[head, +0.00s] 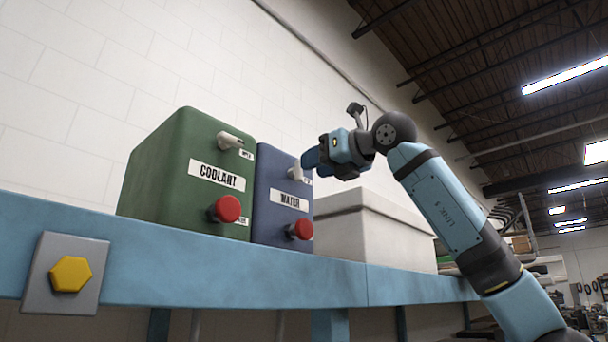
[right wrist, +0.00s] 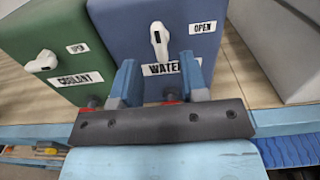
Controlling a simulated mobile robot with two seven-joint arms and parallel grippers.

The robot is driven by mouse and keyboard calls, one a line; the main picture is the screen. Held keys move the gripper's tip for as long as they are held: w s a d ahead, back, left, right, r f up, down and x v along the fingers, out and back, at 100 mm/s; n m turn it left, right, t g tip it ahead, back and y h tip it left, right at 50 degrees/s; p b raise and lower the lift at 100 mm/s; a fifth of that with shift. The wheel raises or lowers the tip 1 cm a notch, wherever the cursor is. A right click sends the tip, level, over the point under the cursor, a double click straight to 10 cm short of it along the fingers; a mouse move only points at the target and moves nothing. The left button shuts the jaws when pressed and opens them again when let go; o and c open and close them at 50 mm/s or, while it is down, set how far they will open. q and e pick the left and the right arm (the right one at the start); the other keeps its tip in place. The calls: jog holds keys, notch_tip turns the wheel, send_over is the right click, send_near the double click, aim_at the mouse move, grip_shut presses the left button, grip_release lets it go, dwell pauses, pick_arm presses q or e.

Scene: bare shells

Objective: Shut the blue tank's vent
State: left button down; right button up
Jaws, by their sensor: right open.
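The blue tank (head: 268,185) labelled WATER stands on the blue-edged shelf beside the green tank. Its white vent lever (head: 296,169) is on the upper front. In the right wrist view the lever (right wrist: 160,42) is near vertical, its handle hanging down toward the WATER label, with an OPEN label to its right. My right gripper (head: 309,160) is close in front of the lever. In the right wrist view the fingers (right wrist: 161,84) are open, apart on either side of the WATER label, with the lever ahead between them. Contact cannot be told. My left gripper is not in view.
A green COOLANT tank (head: 175,165) with its own white lever (head: 230,140) stands left. Red knobs jut out low on the coolant tank (head: 228,208) and water tank (head: 301,229). A pale lidded box (head: 375,225) stands right. A yellow hexagonal button (head: 71,274) is on the shelf front.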

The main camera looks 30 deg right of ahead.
jog(key=b+v, duration=0.1)
jog(key=v, duration=0.8)
jog(key=shift+s+b, duration=0.2)
jog(key=shift+b, duration=0.15)
jog(key=shift+d, duration=0.1)
